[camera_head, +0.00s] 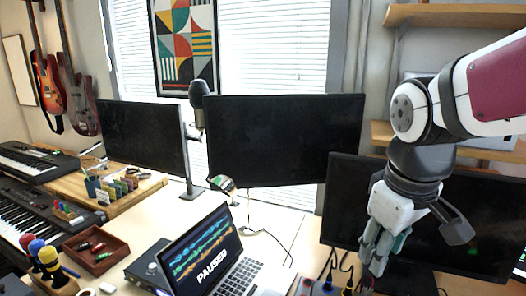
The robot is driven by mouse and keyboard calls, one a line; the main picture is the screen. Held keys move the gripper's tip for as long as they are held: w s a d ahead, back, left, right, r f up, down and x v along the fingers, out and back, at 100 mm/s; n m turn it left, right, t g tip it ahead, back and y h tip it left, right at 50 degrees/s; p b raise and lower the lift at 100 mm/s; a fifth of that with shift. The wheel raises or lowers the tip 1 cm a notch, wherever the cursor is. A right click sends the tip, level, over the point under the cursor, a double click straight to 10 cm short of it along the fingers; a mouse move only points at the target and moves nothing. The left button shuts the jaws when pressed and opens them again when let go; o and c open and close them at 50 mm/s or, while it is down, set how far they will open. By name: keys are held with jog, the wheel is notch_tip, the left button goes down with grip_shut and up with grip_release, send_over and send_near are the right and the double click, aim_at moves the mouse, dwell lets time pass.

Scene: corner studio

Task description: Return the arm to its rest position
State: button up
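My arm reaches in from the upper right of the head view, bends at the wrist and hangs down. My gripper (375,262) points downward at the lower right, in front of the right monitor (470,225). Its grey fingers are seen from the side and partly overlap. I cannot tell whether they are open or shut. No held object shows between them.
A laptop (212,262) reading "PAUSED" sits on the desk (270,222), left of my gripper. Cables and dark knobs (328,284) lie below and left of the fingers. Two more monitors (285,140) stand behind. A wooden shelf (455,15) is at upper right.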

jog(key=s+r+m+t+p, duration=0.1)
jog(key=s+m, duration=0.4)
jog(key=s, duration=0.8)
jog(key=shift+s+a+r+t+y+p, duration=0.15)
jog(key=shift+s+r+t+y+p, duration=0.05)
jog(key=shift+r+t+y+p, duration=0.25)
